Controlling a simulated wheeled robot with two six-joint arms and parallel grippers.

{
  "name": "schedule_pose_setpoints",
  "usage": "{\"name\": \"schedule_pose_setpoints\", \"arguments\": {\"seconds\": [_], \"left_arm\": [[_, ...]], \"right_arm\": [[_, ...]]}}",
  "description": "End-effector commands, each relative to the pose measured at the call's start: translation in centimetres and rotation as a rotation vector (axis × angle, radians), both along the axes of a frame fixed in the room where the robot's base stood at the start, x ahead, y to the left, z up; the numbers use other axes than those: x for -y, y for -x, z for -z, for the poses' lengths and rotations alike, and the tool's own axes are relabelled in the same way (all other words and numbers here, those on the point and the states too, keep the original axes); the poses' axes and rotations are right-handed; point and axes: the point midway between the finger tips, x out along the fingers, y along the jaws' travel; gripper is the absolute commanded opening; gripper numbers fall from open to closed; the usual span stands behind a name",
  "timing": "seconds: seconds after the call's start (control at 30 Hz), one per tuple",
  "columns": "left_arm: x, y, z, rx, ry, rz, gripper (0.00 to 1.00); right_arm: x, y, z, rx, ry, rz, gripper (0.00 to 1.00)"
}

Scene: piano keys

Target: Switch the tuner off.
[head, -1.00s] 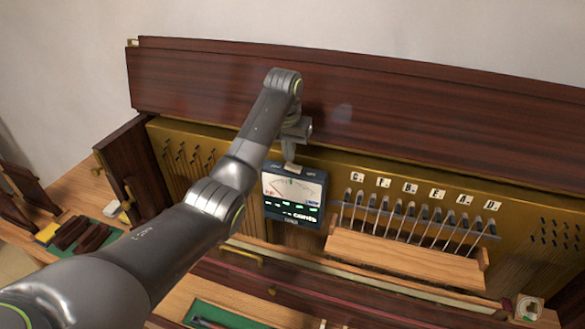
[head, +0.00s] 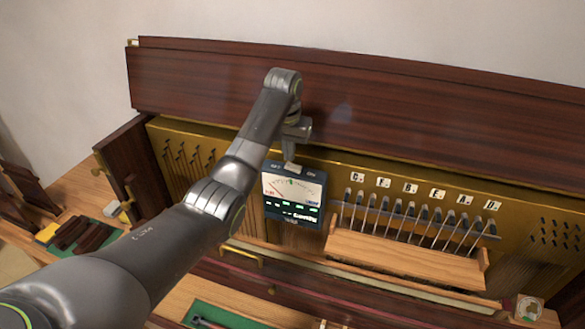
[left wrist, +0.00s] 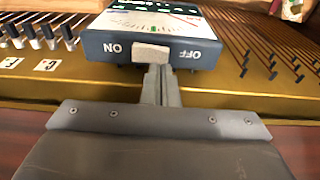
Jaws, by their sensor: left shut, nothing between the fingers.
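The tuner (head: 292,196) is a dark box with a lit dial and green marks, standing against the brass plate left of the wooden rack. In the left wrist view, the tuner (left wrist: 180,51) appears upside down, with ON and OFF lettered on its top edge. A pale block (left wrist: 151,53), seemingly the switch knob, sits between the words, slightly nearer ON. My left gripper (head: 292,156) is shut and empty at the tuner's top edge. In the left wrist view its fingertips (left wrist: 160,72) are right at the block; I cannot tell whether they touch. My right gripper is not in view.
A wooden rack (head: 400,262) with several metal pins is right of the tuner. Lettered tiles (head: 410,187) line the brass plate (head: 520,215). The dark wooden lid (head: 420,110) rises behind. Dark wooden pieces (head: 82,233) lie on the left bench.

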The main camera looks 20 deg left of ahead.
Motion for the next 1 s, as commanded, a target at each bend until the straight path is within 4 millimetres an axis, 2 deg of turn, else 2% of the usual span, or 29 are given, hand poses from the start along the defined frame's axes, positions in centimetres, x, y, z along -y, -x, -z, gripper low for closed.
{"name": "schedule_pose_setpoints", "arguments": {"seconds": [1.0], "left_arm": [[0.01,0.01,0.91,-0.001,0.000,0.000,0.00]], "right_arm": [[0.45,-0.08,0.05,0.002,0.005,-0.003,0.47]]}}
